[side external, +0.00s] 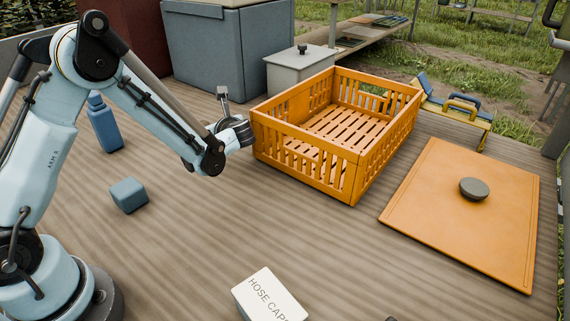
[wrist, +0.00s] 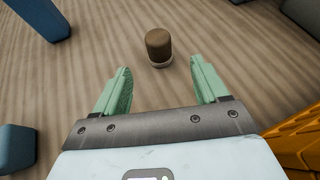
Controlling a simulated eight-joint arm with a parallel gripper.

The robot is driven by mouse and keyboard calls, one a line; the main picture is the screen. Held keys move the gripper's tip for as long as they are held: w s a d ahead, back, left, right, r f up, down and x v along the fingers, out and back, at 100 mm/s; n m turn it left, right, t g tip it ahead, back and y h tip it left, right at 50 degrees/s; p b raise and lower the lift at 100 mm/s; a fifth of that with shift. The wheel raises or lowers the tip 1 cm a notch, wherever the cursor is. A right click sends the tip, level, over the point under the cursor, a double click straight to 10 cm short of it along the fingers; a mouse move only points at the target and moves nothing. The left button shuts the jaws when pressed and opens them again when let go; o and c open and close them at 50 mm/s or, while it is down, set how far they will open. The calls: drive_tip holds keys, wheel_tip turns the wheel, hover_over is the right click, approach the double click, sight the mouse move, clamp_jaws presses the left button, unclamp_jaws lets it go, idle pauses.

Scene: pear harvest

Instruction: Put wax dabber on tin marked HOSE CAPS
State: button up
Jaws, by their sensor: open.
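The tin marked HOSE CAPS (side external: 264,297) is a white block with dark lettering on its top, at the bottom edge of the side view and partly cut off. A short brown cylinder with a pale base, which looks like the wax dabber (wrist: 158,44), stands on the table in the wrist view. I cannot make it out in the side view, where my arm may hide it. My gripper (wrist: 160,78) is open and empty, its green fingers spread wide. The brown cylinder lies just beyond the fingertips in the picture, roughly centred between them and not touching either.
An orange slatted crate (side external: 305,171) stands close right of my wrist. A blue bottle (side external: 104,124) and blue cube (side external: 129,194) are on the left. An orange board (side external: 440,225) bears a dark round knob (side external: 473,188). Table between cube, crate and tin is clear.

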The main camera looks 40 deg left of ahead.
drive_tip(key=s+d+r+n+t+h, duration=0.1)
drive_tip(key=s+d+r+n+h, duration=0.3)
drive_tip(key=n, duration=0.6)
drive_tip(key=s+d+r+n+t+h, duration=0.1)
drive_tip(key=s+d+r+n+h, duration=0.3)
drive_tip(key=s+d+n+h, duration=0.3)
drive_tip(key=s+d+n, duration=0.3)
drive_tip(key=s, duration=0.2)
drive_tip(key=shift+s+d+r+t+h, duration=0.25)
drive_tip(key=shift+r+t+h, duration=0.1)
drive_tip(key=shift+t+h, duration=0.05)
drive_tip(key=shift+o, duration=0.3)
drive_tip(key=shift+s+d+n, duration=0.35)
drive_tip(key=shift+n, duration=0.15)
